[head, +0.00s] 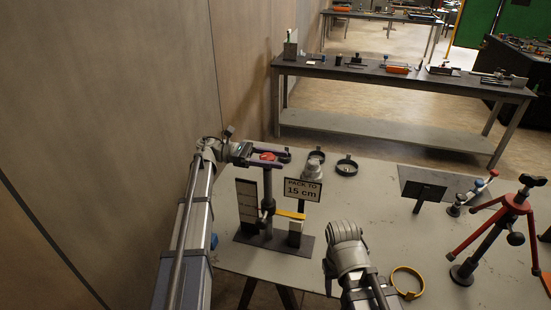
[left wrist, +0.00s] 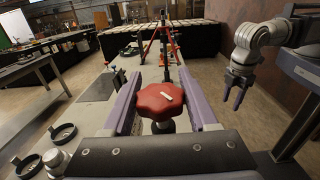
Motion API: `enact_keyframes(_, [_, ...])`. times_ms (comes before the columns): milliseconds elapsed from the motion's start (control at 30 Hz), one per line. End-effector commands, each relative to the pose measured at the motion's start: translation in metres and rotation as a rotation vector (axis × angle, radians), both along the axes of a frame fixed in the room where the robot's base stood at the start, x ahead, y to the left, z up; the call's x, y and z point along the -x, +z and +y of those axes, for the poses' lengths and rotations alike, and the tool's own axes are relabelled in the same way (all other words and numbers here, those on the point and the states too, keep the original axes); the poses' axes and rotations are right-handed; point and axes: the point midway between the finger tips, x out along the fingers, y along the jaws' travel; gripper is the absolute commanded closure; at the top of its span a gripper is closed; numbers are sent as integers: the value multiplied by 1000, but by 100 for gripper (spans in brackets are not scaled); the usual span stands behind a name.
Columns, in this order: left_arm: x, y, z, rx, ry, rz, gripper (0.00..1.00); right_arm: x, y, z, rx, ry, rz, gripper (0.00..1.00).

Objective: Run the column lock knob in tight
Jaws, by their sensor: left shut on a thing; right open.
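The red star-shaped knob (head: 267,156) sits on top of a dark upright column (head: 268,190) on a black base plate. In the left wrist view the red knob (left wrist: 160,100) fills the space between my purple fingers, with a pale mark on its top. My left gripper (head: 264,157) is shut on the knob from the left, fingers on either side. The knob's underside and thread are mostly hidden. My right gripper (left wrist: 234,97) hangs open and empty in the left wrist view; in the head view only its grey wrist shows clearly.
A sign reading "PACK TO 15 cm" (head: 302,190) stands beside the column, above a yellow arm (head: 290,214). Black rings (head: 347,167) lie behind. A red tripod (head: 508,215) and yellow ring (head: 408,281) are at right. The table's middle is clear; a wall is close at left.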

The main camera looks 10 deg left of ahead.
Motion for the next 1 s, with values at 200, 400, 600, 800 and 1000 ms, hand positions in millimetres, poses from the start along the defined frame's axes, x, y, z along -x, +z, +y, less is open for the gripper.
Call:
enact_keyframes(200, [0, 0, -1, 2, -74, 0, 96, 0, 0, 0, 0, 0, 0, 50])
enact_keyframes(400, [2, 0, -2, 2, -103, 0, 96, 0, 0, 0, 0, 0, 0, 50])
enact_keyframes(600, [3, 0, -2, 2, -109, 0, 96, 0, 0, 0, 0, 0, 0, 50])
enact_keyframes(800, [3, 0, -2, 2, -108, -1, 96, 0, 0, 0, 0, 0, 0, 50])
enact_keyframes(1000, [3, 0, -2, 2, -108, -1, 22, 0, 0, 0, 0, 0, 0, 50])
